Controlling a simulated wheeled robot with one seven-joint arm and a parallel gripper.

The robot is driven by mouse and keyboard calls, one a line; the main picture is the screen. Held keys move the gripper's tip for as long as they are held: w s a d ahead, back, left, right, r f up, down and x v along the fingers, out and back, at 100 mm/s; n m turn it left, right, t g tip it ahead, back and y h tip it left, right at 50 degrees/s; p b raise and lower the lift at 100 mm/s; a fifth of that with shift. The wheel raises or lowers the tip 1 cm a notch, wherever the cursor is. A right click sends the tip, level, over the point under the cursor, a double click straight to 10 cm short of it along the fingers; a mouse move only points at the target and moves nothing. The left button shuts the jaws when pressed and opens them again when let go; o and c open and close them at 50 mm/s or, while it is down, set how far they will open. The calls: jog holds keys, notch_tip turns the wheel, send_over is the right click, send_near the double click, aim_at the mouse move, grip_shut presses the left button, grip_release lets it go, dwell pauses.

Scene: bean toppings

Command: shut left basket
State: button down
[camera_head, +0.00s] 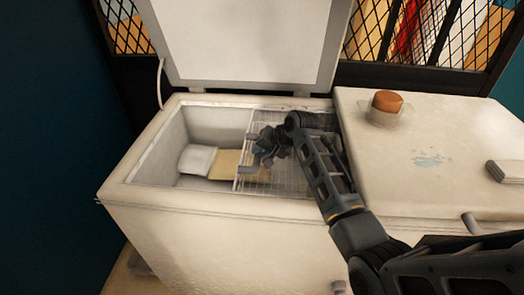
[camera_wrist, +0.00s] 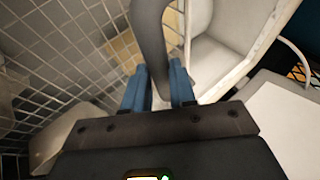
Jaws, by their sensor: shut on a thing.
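The wire basket (camera_head: 268,180) sits inside the open left compartment of a white chest freezer, across that compartment's right part. In the wrist view its wire grid (camera_wrist: 60,60) fills the left side. My gripper (camera_head: 260,148) reaches in over the basket near its left edge. In the wrist view, the blue fingers of my gripper (camera_wrist: 159,82) are closed around a thick grey bar (camera_wrist: 150,35), which appears to be the basket's handle. The arm hides part of the basket in the head view.
The freezer's left lid (camera_head: 245,40) stands raised. A white package (camera_head: 196,159) and a tan package (camera_head: 225,165) lie inside the compartment. The closed right lid (camera_head: 440,150) carries a clear container with an orange-brown top (camera_head: 388,102). The compartment's left part has free room.

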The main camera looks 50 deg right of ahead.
jog(key=w+a+b, duration=0.5)
jog(key=w+a, duration=0.4)
jog(key=w, duration=0.3)
jog(key=w+a+b, duration=0.4)
jog(key=w+a, duration=0.6)
jog(key=w, duration=0.2)
jog(key=shift+b, duration=0.4)
jog(key=shift+r, duration=0.15)
jog(key=c, duration=0.9)
grip_release()
jog(key=shift+d, duration=0.1)
jog(key=shift+p+v, duration=0.65)
jog(key=shift+v, duration=3.1)
